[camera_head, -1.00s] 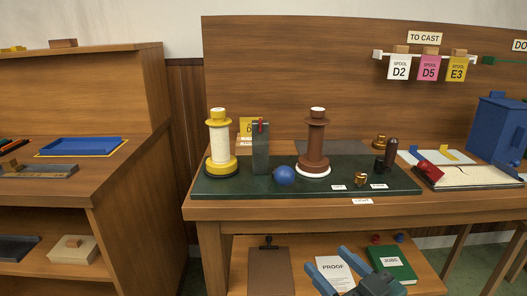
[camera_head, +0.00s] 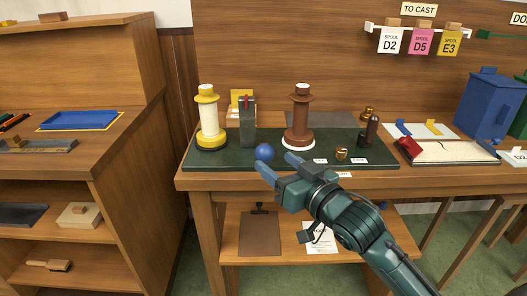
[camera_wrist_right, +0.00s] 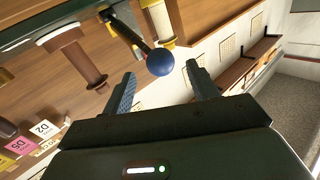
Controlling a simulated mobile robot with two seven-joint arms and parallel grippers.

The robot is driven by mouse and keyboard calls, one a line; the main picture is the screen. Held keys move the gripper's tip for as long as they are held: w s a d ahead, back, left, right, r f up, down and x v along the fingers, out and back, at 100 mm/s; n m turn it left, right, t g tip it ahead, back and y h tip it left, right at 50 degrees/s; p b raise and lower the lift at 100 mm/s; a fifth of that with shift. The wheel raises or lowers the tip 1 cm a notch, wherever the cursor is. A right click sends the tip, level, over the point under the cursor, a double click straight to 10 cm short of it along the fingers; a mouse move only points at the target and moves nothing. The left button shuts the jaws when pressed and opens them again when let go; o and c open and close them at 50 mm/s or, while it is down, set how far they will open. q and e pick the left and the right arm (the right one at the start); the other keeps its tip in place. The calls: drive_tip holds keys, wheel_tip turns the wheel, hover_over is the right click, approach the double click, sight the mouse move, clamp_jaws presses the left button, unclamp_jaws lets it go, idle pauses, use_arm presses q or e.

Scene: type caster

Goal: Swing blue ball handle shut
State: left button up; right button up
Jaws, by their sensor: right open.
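The blue ball (camera_head: 264,152) sits at the front of the dark green board (camera_head: 222,160) on the bench. In the right wrist view the ball (camera_wrist_right: 160,62) is on the end of a dark bar (camera_wrist_right: 128,33), the handle. A grey upright block (camera_head: 247,125) with a red piece on top stands just behind the ball in the head view. My right gripper (camera_head: 278,163) is open and empty, its fingertips close to the ball at the board's front edge. In the wrist view the ball appears just beyond the gap between the fingers; contact cannot be told. My left gripper is out of view.
A yellow and cream spool (camera_head: 208,120) stands left of the block and a brown spool (camera_head: 299,120) to its right. Small brass pieces (camera_head: 341,153) and a dark brown peg (camera_head: 372,132) are farther right. A clipboard (camera_head: 260,233) lies on the shelf below.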

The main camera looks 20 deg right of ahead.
sight(270, 159)
drive_tip(key=x, duration=0.5)
drive_tip(key=shift+w+a, duration=0.15)
drive_tip(key=shift+w, duration=0.15)
drive_tip(key=shift+c, duration=0.3)
clamp_jaws()
